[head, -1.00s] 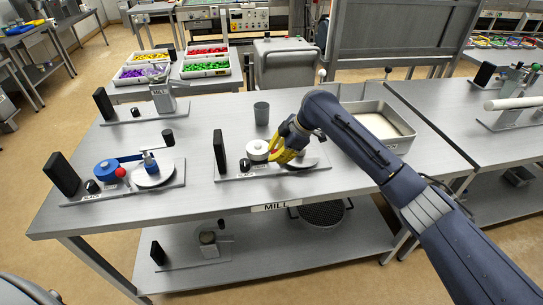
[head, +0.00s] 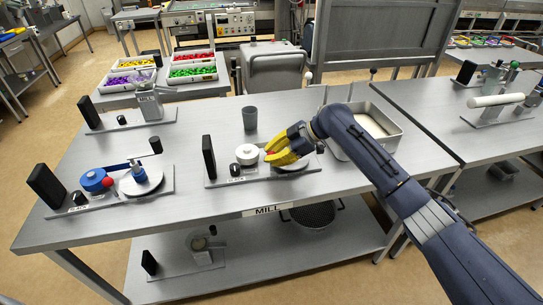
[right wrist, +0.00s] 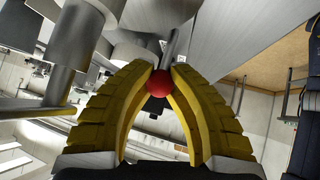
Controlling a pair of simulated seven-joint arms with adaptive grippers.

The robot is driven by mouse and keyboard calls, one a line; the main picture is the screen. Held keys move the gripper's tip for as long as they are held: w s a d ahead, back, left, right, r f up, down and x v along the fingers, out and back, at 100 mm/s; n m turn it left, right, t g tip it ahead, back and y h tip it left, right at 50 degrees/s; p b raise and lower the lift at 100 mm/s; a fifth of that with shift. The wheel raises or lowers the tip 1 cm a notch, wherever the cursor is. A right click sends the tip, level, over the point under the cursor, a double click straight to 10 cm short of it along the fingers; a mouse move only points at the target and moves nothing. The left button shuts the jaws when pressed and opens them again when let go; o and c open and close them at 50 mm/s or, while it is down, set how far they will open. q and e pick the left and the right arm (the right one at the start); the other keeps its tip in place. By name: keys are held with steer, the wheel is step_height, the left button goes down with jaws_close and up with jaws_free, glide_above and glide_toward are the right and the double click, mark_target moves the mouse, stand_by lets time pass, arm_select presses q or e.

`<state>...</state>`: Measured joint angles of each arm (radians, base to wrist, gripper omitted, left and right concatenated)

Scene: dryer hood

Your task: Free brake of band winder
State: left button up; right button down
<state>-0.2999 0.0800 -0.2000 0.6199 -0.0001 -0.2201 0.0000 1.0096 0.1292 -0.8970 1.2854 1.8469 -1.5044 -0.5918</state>
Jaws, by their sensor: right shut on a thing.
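A band winder (head: 214,183) stands on the middle of the steel table, with a white reel (head: 247,151), a black block and a dark knob on its base plate. My right gripper (head: 272,156), with yellow fingers, is at the right side of the white reel. In the right wrist view its fingertips (right wrist: 158,77) are closed on a red ball knob (right wrist: 158,84) at the end of a grey rod. In the head view the fingers mostly hide this knob and part of the disc behind them. My left gripper is not in view.
A second winder with a blue reel (head: 95,180) and its own red knob stands at the left. A grey cup (head: 250,119) stands behind the middle winder. A metal tray (head: 385,143) is at the right, beyond my forearm. The table front is clear.

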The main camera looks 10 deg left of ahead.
steer(key=c, duration=1.1)
jaws_free()
steer(key=shift+d, duration=0.1)
steer(key=v, duration=1.2)
